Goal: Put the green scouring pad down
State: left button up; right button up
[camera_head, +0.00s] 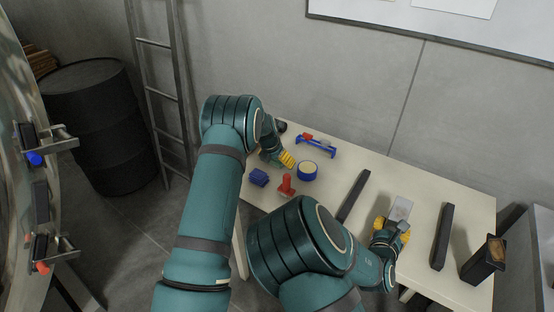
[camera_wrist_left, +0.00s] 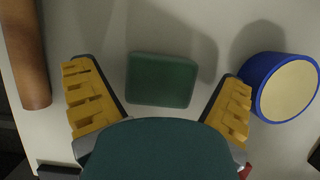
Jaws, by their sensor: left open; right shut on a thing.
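The green scouring pad (camera_wrist_left: 162,80) shows in the left wrist view as a dark green rounded block. It appears to lie flat on the pale table, between my left gripper's yellow fingers, with a gap on each side. In the head view my left gripper (camera_head: 286,160) is low over the far left part of the table; it is open, and I cannot make out the pad there. My right gripper (camera_head: 391,229) is shut on a flat grey piece (camera_head: 401,208) at the table's near side.
A blue round item with a cream face (camera_head: 307,170) stands just right of my left gripper. A blue block (camera_head: 259,177), a red item (camera_head: 286,186) and a blue rack (camera_head: 316,147) are nearby. Dark bars (camera_head: 354,196) (camera_head: 442,236) lie to the right. A brown cylinder (camera_wrist_left: 25,55) is at left.

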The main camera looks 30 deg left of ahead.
pick_arm(q)
jog(key=shift+r, duration=0.1)
jog(key=shift+r, duration=0.35)
jog(key=v, duration=1.1)
jog(key=shift+s+r, duration=0.15)
jog(key=shift+s, duration=0.05)
